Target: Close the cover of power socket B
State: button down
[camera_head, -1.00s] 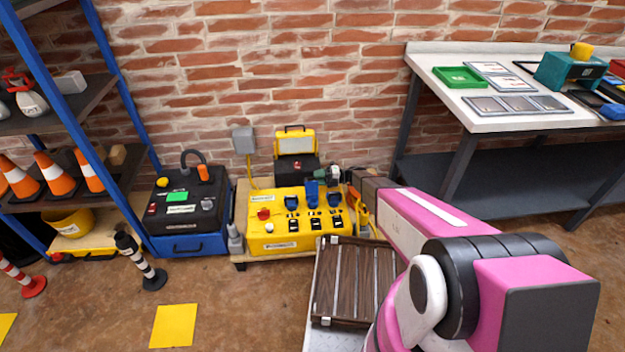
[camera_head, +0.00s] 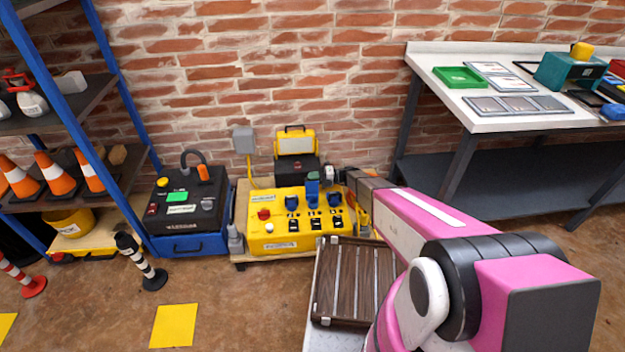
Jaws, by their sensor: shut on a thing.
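A yellow power box (camera_head: 265,232) stands low against the brick wall, with three blue sockets and black switches on its top. The blue cover of the middle socket (camera_head: 312,188) stands raised. The left socket (camera_head: 291,203) and right socket (camera_head: 334,201) are lower. The letters are too small to read, so I cannot tell which is B. My gripper (camera_head: 319,177) is at the top of the raised middle cover, coming from the right, and is shut on it. The fingertips are small and partly hidden.
A brown slatted case (camera_head: 350,285) lies in front of the box. A blue and black toolbox (camera_head: 187,243) stands to the left, and a yellow lamp (camera_head: 295,142) behind. A workbench (camera_head: 480,118) is at the right.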

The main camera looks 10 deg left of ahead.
aim_at(314, 182)
jog(key=shift+s, duration=0.1)
jog(key=shift+s+d+r+n, duration=0.2)
jog(key=shift+s+n, duration=0.4)
jog(key=shift+n, duration=0.65)
jog(key=shift+s+d+r+n, duration=0.2)
jog(key=shift+s+n, duration=0.35)
jog(key=shift+n, duration=0.65)
jog(key=shift+s+d+r+n, duration=0.2)
jog(key=shift+s+n, duration=0.4)
jog(key=shift+n, duration=0.65)
jog(key=c, duration=1.1)
grip_release()
jog(key=shift+r, duration=0.15)
jog(key=v, duration=1)
jog(key=shift+d, duration=0.35)
